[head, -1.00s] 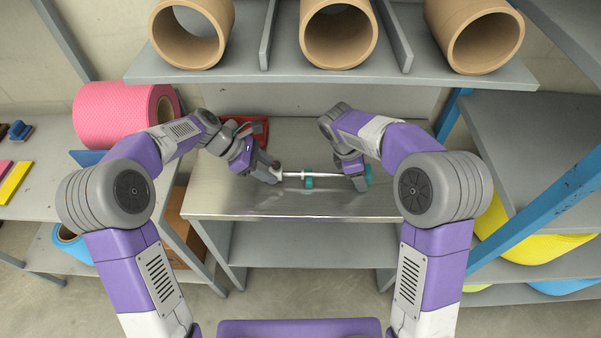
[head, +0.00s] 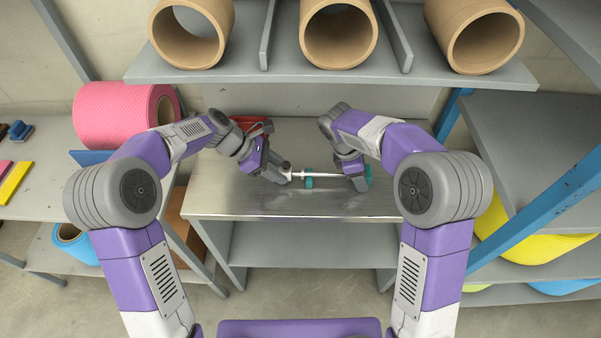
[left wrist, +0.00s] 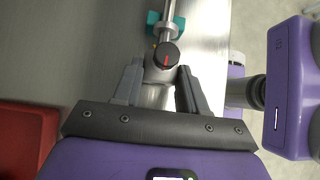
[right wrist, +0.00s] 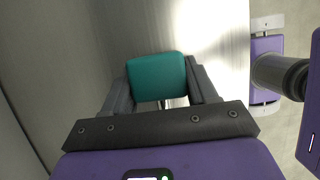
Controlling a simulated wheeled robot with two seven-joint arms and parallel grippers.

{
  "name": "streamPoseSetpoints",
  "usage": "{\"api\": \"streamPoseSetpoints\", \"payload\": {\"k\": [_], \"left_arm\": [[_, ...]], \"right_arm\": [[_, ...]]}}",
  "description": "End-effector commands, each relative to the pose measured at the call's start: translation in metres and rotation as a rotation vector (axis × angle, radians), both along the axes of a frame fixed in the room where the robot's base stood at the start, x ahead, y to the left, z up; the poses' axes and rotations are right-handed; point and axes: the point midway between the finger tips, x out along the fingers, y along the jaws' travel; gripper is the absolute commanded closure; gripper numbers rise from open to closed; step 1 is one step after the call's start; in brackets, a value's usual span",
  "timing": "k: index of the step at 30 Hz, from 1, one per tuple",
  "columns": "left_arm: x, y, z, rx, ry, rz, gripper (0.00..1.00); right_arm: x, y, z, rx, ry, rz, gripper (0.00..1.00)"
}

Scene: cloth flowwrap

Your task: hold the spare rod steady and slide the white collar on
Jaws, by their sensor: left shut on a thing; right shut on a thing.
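The spare rod (head: 325,174) is a thin silver bar lying level above the steel bench, with a teal block (head: 309,183) under its middle part. My right gripper (head: 361,182) is shut at the rod's right end; its fingers flank a teal end piece (right wrist: 155,78) in the right wrist view. My left gripper (head: 289,178) is shut on the white collar (left wrist: 159,74), which carries a black knob (left wrist: 166,56) with a red mark. The collar is in line with the rod's left end. I cannot tell whether the rod is inside it.
A red tray (head: 252,123) sits at the back left of the steel bench (head: 240,200); it shows at the lower left in the left wrist view (left wrist: 22,135). A shelf with brown tubes (head: 338,38) hangs above. The bench front is clear.

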Motion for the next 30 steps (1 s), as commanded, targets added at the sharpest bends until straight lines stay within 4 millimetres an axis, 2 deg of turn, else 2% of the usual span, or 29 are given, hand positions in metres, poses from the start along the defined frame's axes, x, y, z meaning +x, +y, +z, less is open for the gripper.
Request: {"api": "streamPoseSetpoints", "payload": {"k": [30], "left_arm": [[-0.001,-0.023,0.000,-0.001,0.000,0.000,0.88]], "right_arm": [[0.000,0.000,0.000,0.000,0.000,0.000,0.88]]}}
